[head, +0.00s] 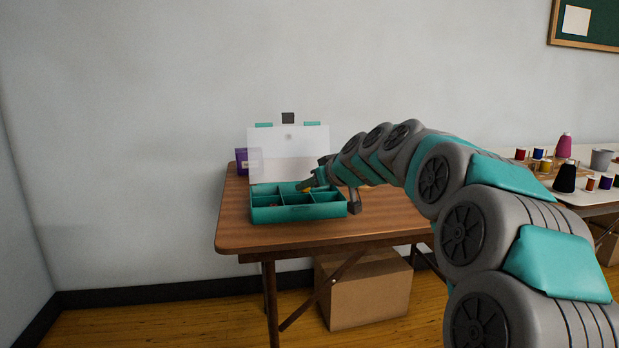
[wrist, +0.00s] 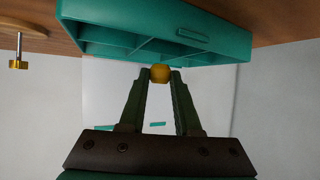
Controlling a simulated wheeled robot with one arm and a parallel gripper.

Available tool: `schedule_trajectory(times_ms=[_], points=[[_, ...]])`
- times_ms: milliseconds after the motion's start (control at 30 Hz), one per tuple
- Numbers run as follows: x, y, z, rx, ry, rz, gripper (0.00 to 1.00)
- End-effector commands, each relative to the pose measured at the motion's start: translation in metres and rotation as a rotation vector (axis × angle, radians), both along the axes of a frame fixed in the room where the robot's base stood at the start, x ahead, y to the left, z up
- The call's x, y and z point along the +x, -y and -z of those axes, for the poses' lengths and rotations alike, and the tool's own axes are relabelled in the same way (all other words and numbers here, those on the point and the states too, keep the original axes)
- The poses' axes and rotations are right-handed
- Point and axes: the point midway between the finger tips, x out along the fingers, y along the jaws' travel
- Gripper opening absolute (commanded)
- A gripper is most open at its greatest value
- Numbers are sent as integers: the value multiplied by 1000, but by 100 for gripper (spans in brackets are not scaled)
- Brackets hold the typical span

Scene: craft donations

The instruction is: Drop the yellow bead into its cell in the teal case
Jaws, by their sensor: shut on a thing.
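The teal case (head: 298,213) stands open on the wooden table, its clear lid upright at the back. Its front wall and dividers also show at the top of the wrist view (wrist: 190,38), which appears upside down. My gripper (wrist: 160,76) is shut on the yellow bead (wrist: 160,72), held between the fingertips. In the head view my gripper (head: 308,185) is over the case's open compartments. The bead looks apart from the case walls, but its exact height and which cell it is over cannot be told. Small dark contents in the left compartment are unclear.
A purple box (head: 241,161) stands behind the case at the left. A small brass piece on a round wooden base (wrist: 18,52) shows in the wrist view. A cardboard box (head: 365,288) is under the table. Thread spools (head: 564,178) stand on another table at right.

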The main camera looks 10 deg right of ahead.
Motion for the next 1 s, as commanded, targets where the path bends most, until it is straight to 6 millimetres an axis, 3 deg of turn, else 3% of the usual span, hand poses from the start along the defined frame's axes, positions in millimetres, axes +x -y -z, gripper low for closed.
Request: schedule_trajectory(times_ms=[200,567,600,900,1000], points=[[0,1,18,0,3,2,0],[0,1,21,0,3,2,0],[0,1,22,0,2,1,33],[0,0,22,0,2,1,66],[0,0,22,0,2,1,67]])
